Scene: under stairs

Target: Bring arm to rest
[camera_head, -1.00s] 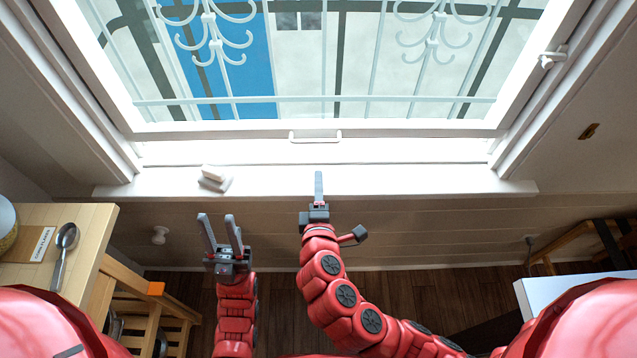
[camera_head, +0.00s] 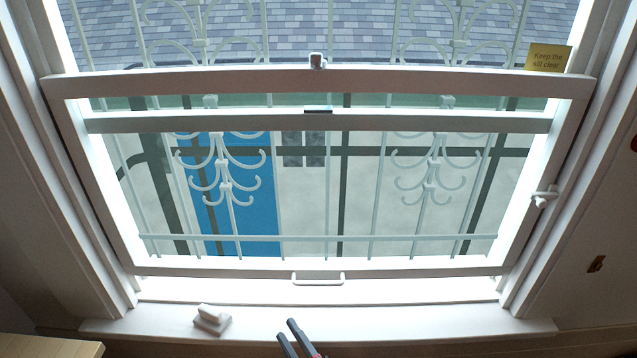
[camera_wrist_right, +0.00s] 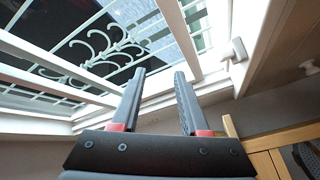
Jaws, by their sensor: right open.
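My right gripper (camera_head: 286,328) is at the bottom edge of the head view, in front of the white sill (camera_head: 400,327). Its two grey fingers are apart with nothing between them. The right wrist view shows the same open gripper (camera_wrist_right: 160,72), empty, pointing up towards the window. The rest of the right arm is out of the head view. My left gripper and arm are not in view.
A white-framed window (camera_head: 318,265) with a handle (camera_head: 318,278) and scrollwork bars outside fills the head view. A small white block (camera_head: 212,320) sits on the sill's left part. A yellow note (camera_head: 548,57) is at upper right. A wooden edge (camera_head: 45,347) shows at lower left.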

